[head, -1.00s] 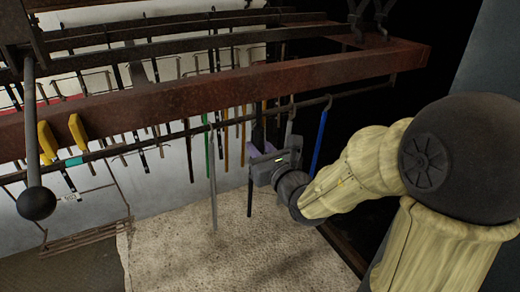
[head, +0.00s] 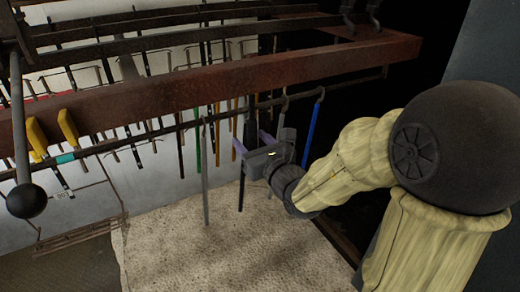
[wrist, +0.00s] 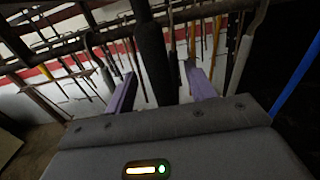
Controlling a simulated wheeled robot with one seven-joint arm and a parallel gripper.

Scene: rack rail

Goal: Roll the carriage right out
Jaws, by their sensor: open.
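My gripper (head: 258,150) is open under the rusty beam (head: 240,82), amid the hanging tools. In the wrist view its two purple fingers (wrist: 163,90) stand apart, with a thick dark upright bar (wrist: 153,60) showing between them. I cannot tell whether they touch it. A thin dark rail (head: 178,128) runs below the beam and carries hooked tools. I cannot tell which part is the carriage.
A blue rod (head: 312,132) hangs just right of my gripper and a grey rod (head: 205,180) to its left. Two yellow pieces (head: 67,126) sit at the beam's left. A black ball-ended lever (head: 26,200) hangs at far left. Below is a pale mat (head: 180,250).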

